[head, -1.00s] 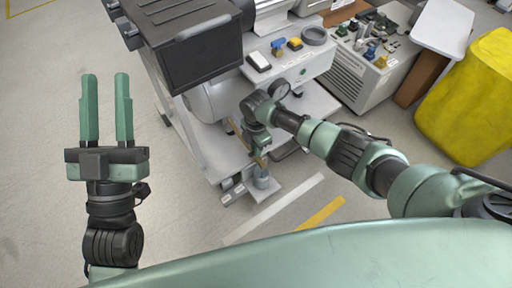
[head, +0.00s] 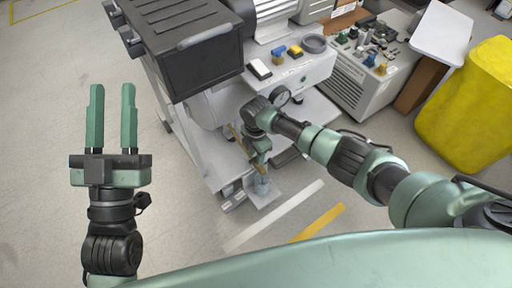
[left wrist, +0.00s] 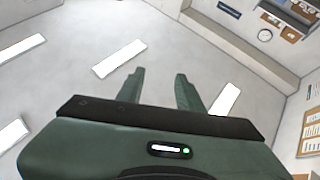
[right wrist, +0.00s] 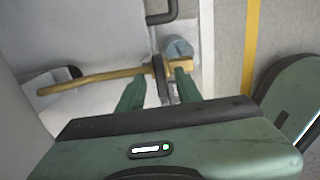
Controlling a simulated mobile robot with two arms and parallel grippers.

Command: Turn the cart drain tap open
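The cart (head: 205,150) stands in the upper middle of the head view, with a brass drain pipe (head: 235,134) low on its near side. In the right wrist view the brass pipe (right wrist: 90,79) runs left to right, ending by a grey-blue round fitting (right wrist: 177,47). A dark narrow lever (right wrist: 159,78), apparently the tap handle, crosses the pipe near that end. My right gripper (right wrist: 161,76) has its fingers apart, with the lever between them; I cannot tell whether they touch it. In the head view my right gripper (head: 259,152) partly hides the tap. My left gripper (head: 113,88) is open and empty.
A pressure gauge (head: 280,96) sits close to my right wrist. A black box (head: 185,45) and a white panel with switches (head: 290,72) are on the cart. A yellow covered bin (head: 468,105) stands at right. The floor at left is clear.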

